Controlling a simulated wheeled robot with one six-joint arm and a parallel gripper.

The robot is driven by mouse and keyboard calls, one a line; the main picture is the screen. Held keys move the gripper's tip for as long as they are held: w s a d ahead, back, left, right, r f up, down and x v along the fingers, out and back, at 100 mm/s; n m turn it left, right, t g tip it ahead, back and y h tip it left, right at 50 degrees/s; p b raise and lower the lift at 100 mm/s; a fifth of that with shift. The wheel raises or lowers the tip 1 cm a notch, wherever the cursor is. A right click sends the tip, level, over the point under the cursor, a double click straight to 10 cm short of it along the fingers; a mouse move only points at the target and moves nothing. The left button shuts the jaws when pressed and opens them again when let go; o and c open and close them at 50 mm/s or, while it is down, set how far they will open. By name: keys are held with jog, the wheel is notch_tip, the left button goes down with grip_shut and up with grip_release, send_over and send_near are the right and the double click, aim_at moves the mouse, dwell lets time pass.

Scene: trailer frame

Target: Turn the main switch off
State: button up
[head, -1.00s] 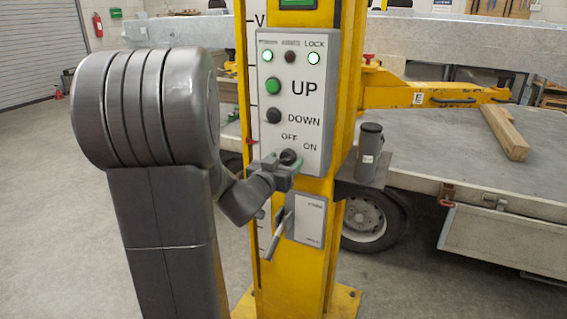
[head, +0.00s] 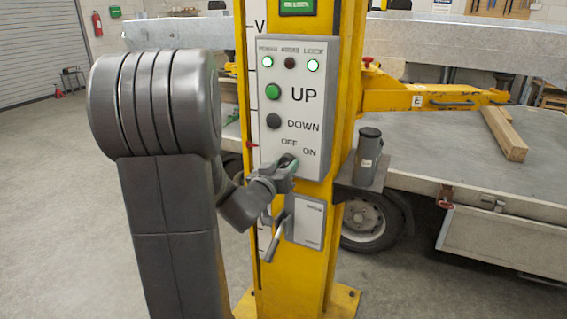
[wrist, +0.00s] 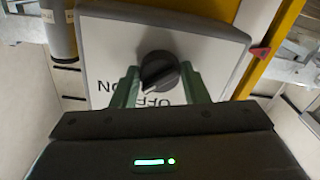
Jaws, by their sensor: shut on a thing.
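The main switch is a round black knob (wrist: 160,72) low on the grey control panel (head: 303,104), beside the OFF and ON labels. In the wrist view its raised grip lies between the two green fingertips of my gripper (wrist: 161,86), which is shut on it. In the head view my gripper (head: 287,168) is at the panel's lower part and mostly hides the knob. The labels show upside down in the wrist view. The knob's exact pointing is hard to tell. The POWER lamp (head: 267,62) and LOCK lamp (head: 313,66) are lit; the middle lamp (head: 290,63) is dark.
The green UP button (head: 273,92) and black DOWN button (head: 273,121) are above the switch. A grey lever (head: 279,237) sticks out below my gripper. The yellow post (head: 340,130) carries the panel. A dark cylinder (head: 368,155) stands on a bracket to the right.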

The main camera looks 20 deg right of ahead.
jog(key=n+p, duration=0.2)
jog(key=n, duration=0.2)
jog(key=shift+r+n+p, duration=0.1)
jog(key=shift+n+p, duration=0.2)
jog(key=shift+p, duration=0.1)
jog(key=n+p, duration=0.2)
jog(key=n, duration=0.2)
jog(key=shift+n, duration=0.4)
jog(key=o, duration=1)
jog(key=shift+c, duration=0.2)
jog(key=b+v, duration=0.1)
jog(key=v, duration=1.3)
jog(key=shift+d, duration=0.15)
